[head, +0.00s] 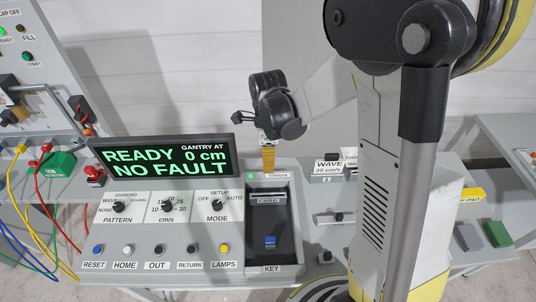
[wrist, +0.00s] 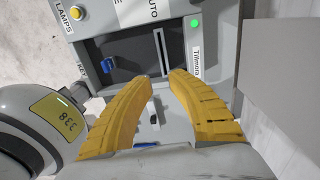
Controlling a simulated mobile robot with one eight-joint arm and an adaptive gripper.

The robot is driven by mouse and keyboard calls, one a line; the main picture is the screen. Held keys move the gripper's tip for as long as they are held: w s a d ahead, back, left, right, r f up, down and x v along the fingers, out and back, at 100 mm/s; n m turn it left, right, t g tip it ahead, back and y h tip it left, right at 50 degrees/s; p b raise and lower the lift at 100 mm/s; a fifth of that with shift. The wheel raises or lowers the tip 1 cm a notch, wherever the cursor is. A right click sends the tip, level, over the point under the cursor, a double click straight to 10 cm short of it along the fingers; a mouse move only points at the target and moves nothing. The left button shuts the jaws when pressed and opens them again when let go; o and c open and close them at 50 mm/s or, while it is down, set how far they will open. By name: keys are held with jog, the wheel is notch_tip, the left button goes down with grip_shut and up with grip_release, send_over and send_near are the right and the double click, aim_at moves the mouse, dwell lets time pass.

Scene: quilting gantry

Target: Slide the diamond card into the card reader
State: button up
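My gripper (head: 268,160) hangs over the back edge of the console, behind the reader. In the wrist view my gripper (wrist: 161,74) has its two yellow fingers apart, with no card visible between them. I see no card marked diamond. A card marked WAVE 30 cm/s (head: 327,165) stands right of the reader. Another card (head: 350,155) beside it is partly hidden by my arm.
A blue key (head: 270,241) sits below the reader slot. A display (head: 165,157) reads READY, 0 cm, NO FAULT. Knobs and buttons fill the console's left part. A green light (wrist: 194,23) shines by the reader. Cables hang at far left; grey and green blocks (head: 497,233) lie right.

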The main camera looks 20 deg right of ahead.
notch_tip(320, 180, up, 12)
jog(key=shift+w+f, duration=0.15)
jog(key=shift+w, duration=0.1)
jog(key=shift+d, duration=0.1)
dwell(0.5)
